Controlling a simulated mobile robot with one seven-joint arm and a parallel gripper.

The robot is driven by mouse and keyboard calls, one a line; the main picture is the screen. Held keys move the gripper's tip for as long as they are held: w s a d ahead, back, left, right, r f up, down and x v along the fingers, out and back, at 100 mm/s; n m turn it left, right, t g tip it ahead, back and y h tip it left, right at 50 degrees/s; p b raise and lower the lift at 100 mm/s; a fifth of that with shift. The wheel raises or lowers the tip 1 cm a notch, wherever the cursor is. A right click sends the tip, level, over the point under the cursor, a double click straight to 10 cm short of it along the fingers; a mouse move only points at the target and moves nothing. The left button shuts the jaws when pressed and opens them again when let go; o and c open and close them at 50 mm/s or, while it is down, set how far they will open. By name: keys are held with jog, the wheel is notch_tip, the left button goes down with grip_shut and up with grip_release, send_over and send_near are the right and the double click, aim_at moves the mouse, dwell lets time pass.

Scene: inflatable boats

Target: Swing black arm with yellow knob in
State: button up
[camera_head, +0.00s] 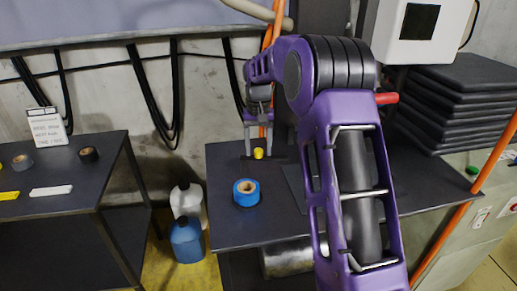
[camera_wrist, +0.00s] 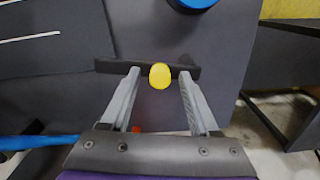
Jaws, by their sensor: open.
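The black arm (camera_wrist: 108,66) shows in the wrist view as a short dark bar running across the picture. Its round yellow knob (camera_wrist: 160,76) stands near the bar's middle. In the head view the yellow knob (camera_head: 258,153) shows on the dark table, and the bar is hard to make out. My gripper (camera_wrist: 159,73) is open, with one finger on each side of the knob and gaps between. In the head view my gripper (camera_head: 260,148) points down over the knob. The fingertips overlap the bar in the wrist view; I cannot tell whether they touch it.
A blue tape roll (camera_head: 246,192) lies on the dark table (camera_head: 225,222) in front of the knob. Black pads (camera_head: 465,100) are stacked at right, below a white box (camera_head: 425,30). Blue (camera_head: 187,240) and white (camera_head: 190,203) jugs stand on the floor at left.

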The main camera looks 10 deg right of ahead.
grip_shut()
dwell(0.3)
dwell(1.1)
